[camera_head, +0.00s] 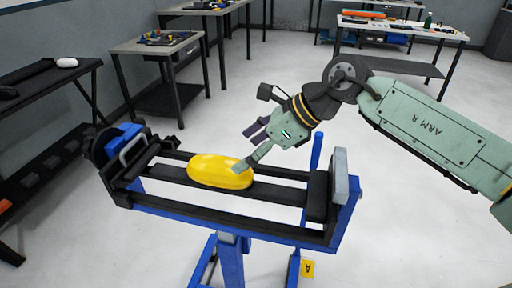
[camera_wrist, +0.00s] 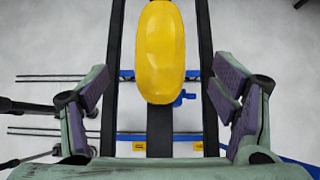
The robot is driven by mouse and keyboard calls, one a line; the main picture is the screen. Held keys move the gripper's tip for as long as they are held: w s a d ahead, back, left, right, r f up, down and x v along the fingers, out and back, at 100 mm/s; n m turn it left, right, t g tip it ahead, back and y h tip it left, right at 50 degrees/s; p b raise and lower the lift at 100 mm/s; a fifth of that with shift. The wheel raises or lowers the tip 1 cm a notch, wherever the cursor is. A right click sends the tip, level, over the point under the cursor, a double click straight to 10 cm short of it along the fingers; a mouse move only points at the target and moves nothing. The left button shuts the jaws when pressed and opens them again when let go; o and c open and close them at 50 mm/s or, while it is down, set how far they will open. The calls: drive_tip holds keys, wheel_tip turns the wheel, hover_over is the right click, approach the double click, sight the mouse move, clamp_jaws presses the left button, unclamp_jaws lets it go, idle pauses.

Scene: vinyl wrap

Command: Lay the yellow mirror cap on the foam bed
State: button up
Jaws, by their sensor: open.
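The yellow mirror cap (camera_head: 219,171) is a smooth, glossy oval. In the head view it lies on the dark middle strip (camera_head: 272,193) of a blue-and-black stand. My gripper (camera_head: 249,148) is above and to the right of it, with one finger overlapping the cap's right end in the picture. In the wrist view the cap (camera_wrist: 160,52) lies lengthwise, beyond the fingertips. My gripper (camera_wrist: 160,82) is open there, its purple-padded fingers wide apart and nothing between them. I cannot tell which surface is the foam bed.
The stand has a blue clamp block (camera_head: 124,141) at its left end and a grey upright pad (camera_head: 340,176) at its right end. A shelf (camera_head: 40,85) stands at left. Tables with small items (camera_head: 158,39) stand behind.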

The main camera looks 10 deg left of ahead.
drive_tip(key=shift+v, duration=1.4)
